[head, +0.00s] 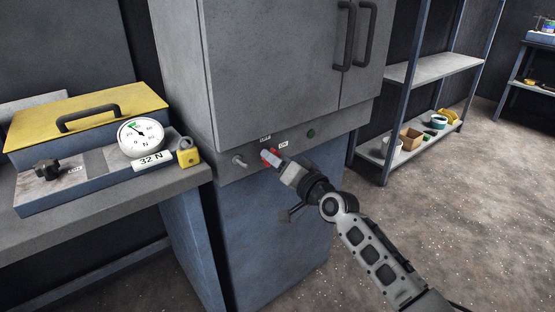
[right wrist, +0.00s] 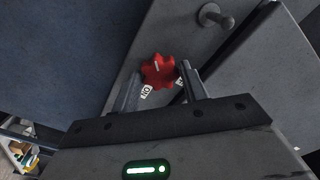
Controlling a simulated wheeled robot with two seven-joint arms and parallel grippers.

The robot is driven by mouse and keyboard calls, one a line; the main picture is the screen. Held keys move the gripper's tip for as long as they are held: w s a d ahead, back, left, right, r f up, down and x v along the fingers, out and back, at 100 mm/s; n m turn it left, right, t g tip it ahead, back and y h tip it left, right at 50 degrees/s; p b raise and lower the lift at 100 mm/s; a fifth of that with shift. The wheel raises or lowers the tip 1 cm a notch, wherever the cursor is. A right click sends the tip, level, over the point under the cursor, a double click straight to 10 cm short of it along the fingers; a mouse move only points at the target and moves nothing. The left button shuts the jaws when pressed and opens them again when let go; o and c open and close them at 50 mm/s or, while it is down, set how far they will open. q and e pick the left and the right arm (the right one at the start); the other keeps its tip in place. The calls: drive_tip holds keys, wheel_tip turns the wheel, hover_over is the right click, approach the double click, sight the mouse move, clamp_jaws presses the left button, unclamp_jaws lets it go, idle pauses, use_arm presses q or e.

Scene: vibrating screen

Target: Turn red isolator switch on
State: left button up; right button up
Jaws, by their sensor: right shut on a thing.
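The red isolator switch (head: 265,154) is a lobed knob on the grey cabinet's front panel, below the doors. In the head view it is mostly hidden by my right gripper (head: 274,158), and small OFF and ON labels sit beside it. In the right wrist view the red knob (right wrist: 157,70) shows with a white mark on its face. There my right gripper (right wrist: 161,84) has one finger on each side of the knob's near part and is shut on it. An ON label (right wrist: 147,91) lies by the left finger. My left gripper is not in view.
A bench (head: 110,208) with a gauge box (head: 90,185) and yellow padlock (head: 187,152) stands at left. Shelves (head: 430,68) stand at right.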

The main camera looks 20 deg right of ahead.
use_arm(q)
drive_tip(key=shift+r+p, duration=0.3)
drive_tip(key=shift+p, duration=0.5)
use_arm(e)
drive_tip(key=shift+f+m, duration=0.1)
drive_tip(key=shift+m, duration=4.2)
drive_tip(key=o, duration=0.9)
drive_tip(key=shift+s, duration=0.1)
